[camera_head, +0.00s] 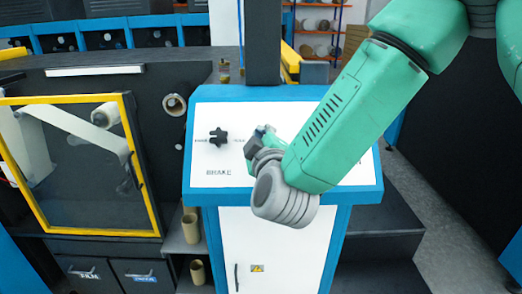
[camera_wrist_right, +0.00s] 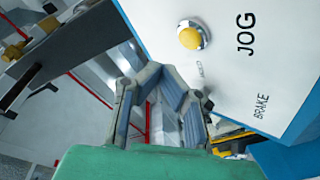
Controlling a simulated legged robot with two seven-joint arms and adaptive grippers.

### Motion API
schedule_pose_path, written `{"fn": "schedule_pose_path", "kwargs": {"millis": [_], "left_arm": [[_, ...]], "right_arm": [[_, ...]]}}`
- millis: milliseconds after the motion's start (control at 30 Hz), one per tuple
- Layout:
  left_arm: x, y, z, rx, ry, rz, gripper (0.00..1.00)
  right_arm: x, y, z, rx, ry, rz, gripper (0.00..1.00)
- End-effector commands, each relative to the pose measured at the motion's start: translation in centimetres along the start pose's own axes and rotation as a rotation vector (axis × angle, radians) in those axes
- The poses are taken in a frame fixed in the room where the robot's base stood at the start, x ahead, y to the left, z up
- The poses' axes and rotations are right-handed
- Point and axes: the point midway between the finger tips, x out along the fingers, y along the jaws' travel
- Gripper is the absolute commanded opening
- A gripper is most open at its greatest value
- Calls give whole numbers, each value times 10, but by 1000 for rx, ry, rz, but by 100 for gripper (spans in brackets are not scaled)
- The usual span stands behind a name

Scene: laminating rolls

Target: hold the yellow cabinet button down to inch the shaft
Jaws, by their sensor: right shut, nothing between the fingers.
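The yellow button (camera_wrist_right: 190,37) is round, in a silver ring, beside the word JOG on the white panel face of the blue-edged cabinet (camera_head: 230,95). In the head view I cannot see the button; my right arm covers part of the panel. My right gripper (camera_head: 262,140) is over the panel, right of the black knob. In the right wrist view the fingers (camera_wrist_right: 160,95) are shut and empty, and the button shows beyond their tips, with no visible contact. My left gripper is not in view.
A black star-shaped knob (camera_head: 218,137) stands on the panel above the word BRAKE. A yellow-framed window (camera_head: 70,232) covers rollers at the left. Cardboard tubes (camera_head: 191,227) stand beside the cabinet. Grey floor is free at the right.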

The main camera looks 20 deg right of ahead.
Motion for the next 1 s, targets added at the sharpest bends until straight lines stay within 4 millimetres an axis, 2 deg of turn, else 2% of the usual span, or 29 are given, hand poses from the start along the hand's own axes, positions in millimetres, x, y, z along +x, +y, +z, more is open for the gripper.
{"fn": "schedule_pose_path", "kwargs": {"millis": [333,1000], "left_arm": [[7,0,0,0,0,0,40],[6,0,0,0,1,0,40]], "right_arm": [[16,-7,16,4,0,1,0],[16,-8,13,1,0,0,0]]}}
